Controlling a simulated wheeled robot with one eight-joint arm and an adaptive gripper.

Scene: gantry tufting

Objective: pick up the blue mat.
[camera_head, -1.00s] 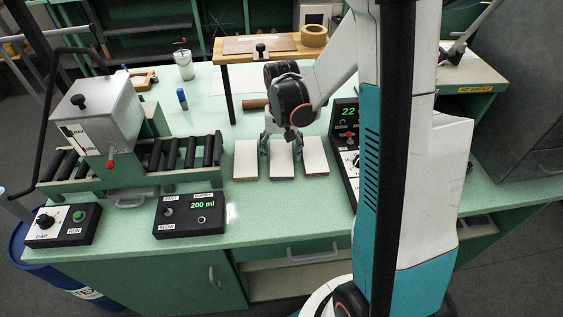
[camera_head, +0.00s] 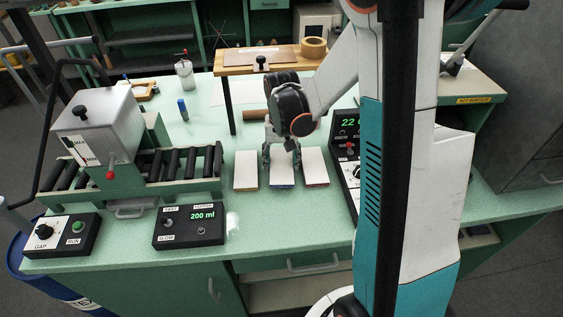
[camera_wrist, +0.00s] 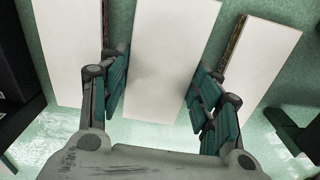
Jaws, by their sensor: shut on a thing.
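Three flat pieces with pale tops lie side by side on the green bench: a left one (camera_head: 246,170), a middle one (camera_head: 282,178) and a right one (camera_head: 314,168). Only thin coloured strips show at their front edges; the middle one's looks bluish, so I take it as the blue mat. My gripper (camera_head: 282,158) points down over the middle mat, shut on its two long sides. In the wrist view the mat (camera_wrist: 165,50) lies between the teal finger pads (camera_wrist: 158,88). I cannot tell whether it is clear of the bench.
The left and right pieces lie close beside the fingers. A control box reading 200 ml (camera_head: 188,226) stands front left, and another control box (camera_head: 347,150) stands just right of the mats. A wooden shelf (camera_head: 270,60) stands behind. Bare bench lies in front.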

